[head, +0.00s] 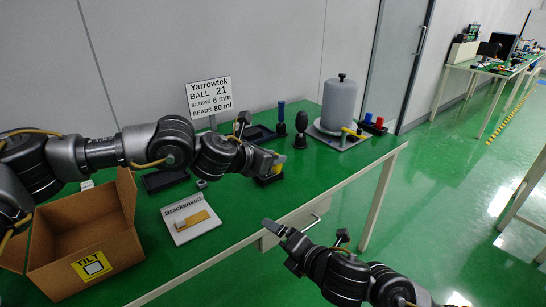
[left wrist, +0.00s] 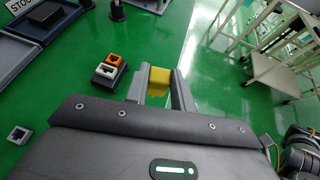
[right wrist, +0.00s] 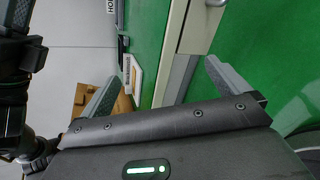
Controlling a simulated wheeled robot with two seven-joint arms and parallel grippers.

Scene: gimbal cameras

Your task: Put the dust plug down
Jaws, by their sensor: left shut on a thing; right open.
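The yellow dust plug (left wrist: 157,84) is between the fingers of my left gripper (left wrist: 158,88), which is shut on it. In the head view my left gripper (head: 274,161) holds it above the green table, and only a bit of yellow shows. A dark block (left wrist: 109,71) with an orange and a white socket stands on the table just left of the fingers in the left wrist view. My right gripper (right wrist: 156,88) is open and empty; in the head view it (head: 276,231) is near the table's front edge, by the drawer.
An open cardboard box (head: 110,240) stands at the left, beside a white Brackenroll board (head: 188,228). A small grey piece (left wrist: 19,135) lies on the table. Dark trays (head: 165,180), a sign (head: 209,97), a grey cylinder (head: 339,103) and upright tools stand behind. The green table front is mostly clear.

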